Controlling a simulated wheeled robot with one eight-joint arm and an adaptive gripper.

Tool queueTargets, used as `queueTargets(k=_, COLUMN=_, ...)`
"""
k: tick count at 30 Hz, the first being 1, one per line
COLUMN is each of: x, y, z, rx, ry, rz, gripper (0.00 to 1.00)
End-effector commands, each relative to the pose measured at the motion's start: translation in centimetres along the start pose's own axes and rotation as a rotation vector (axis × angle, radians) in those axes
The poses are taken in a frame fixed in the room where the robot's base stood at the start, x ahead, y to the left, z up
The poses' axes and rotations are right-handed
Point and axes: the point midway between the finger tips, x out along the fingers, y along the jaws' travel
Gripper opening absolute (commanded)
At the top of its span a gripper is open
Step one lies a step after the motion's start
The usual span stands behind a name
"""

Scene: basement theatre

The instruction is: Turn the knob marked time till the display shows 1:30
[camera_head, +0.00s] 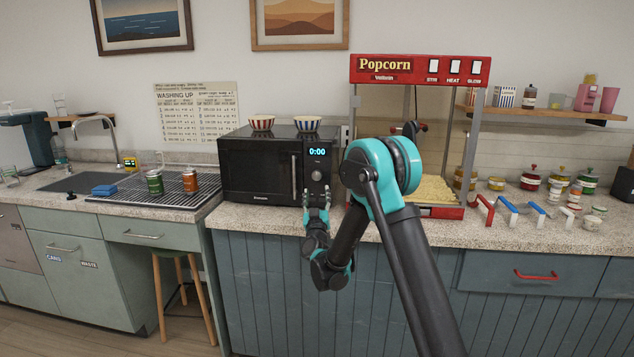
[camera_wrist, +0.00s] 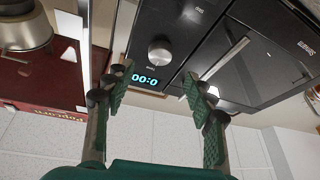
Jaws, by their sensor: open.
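A black microwave (camera_head: 252,176) stands on the counter, its lit display (camera_head: 317,152) reading 0:00. The display shows upside down in the wrist view (camera_wrist: 144,80). A round silver knob (camera_head: 316,175) sits below the display; it also shows in the wrist view (camera_wrist: 160,50), with a small label I cannot read. Another small label is near the top edge of the wrist view; any knob there is out of frame. My gripper (camera_head: 317,193) is open and empty in front of the microwave's control panel, hiding its lower part. In the wrist view, the fingers (camera_wrist: 155,86) are spread apart.
A red popcorn machine (camera_head: 420,70) stands close on the right.

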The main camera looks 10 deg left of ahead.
Motion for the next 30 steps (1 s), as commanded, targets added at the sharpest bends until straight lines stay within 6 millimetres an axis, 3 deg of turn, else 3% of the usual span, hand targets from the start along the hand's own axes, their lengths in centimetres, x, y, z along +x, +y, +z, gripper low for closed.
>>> queueTargets(k=6, x=4.2, y=0.1, z=0.0, rx=0.000, ry=0.000, rz=0.001, gripper=0.55)
queueTargets(k=12, x=6.6, y=0.0, z=0.0, rx=0.000, ry=0.000, rz=0.000, gripper=0.55)
queueTargets(k=25, x=7.5, y=0.0, z=0.0, rx=0.001, ry=0.000, rz=-0.001, gripper=0.55)
queueTargets(k=30, x=7.5, y=0.0, z=0.0, rx=0.001, ry=0.000, rz=0.000, gripper=0.34)
